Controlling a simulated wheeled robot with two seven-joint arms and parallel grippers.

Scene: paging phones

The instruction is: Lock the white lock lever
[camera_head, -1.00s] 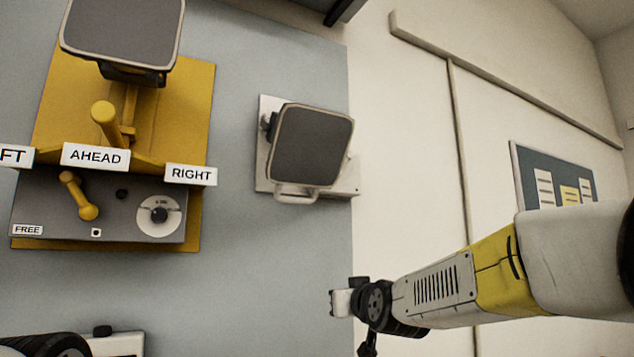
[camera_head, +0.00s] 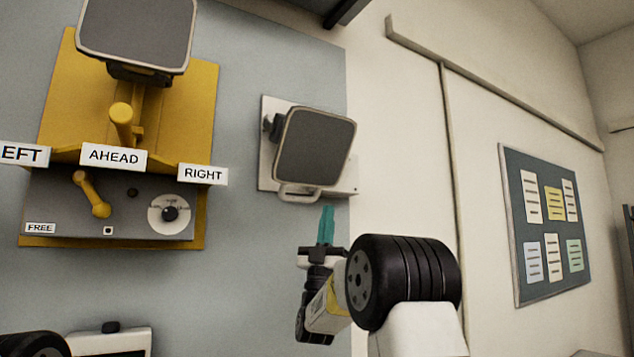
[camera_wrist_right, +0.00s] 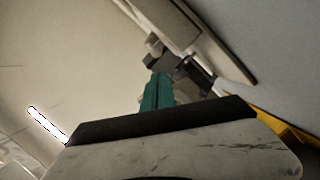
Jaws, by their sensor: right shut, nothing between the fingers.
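A white unit (camera_head: 268,165) is mounted on the grey-blue panel, with a dark square pad (camera_head: 314,148) in a pale frame on its front. A white loop-shaped handle (camera_head: 298,193) sticks out below the pad; I cannot tell for sure whether this is the lock lever. My right gripper (camera_head: 326,212) has teal fingers, shut and empty, pointing up just below and right of the handle, apart from it in the picture. In the right wrist view, the teal fingers (camera_wrist_right: 157,90) point up towards dark and pale fittings of a mounted unit. My left gripper is out of view.
A yellow unit (camera_head: 185,105) with AHEAD and RIGHT labels is left of the white unit. Below it, a grey box (camera_head: 130,222) carries a yellow lever (camera_head: 92,194), a dial (camera_head: 170,214) and a FREE label. A notice board (camera_head: 545,215) hangs on the right wall.

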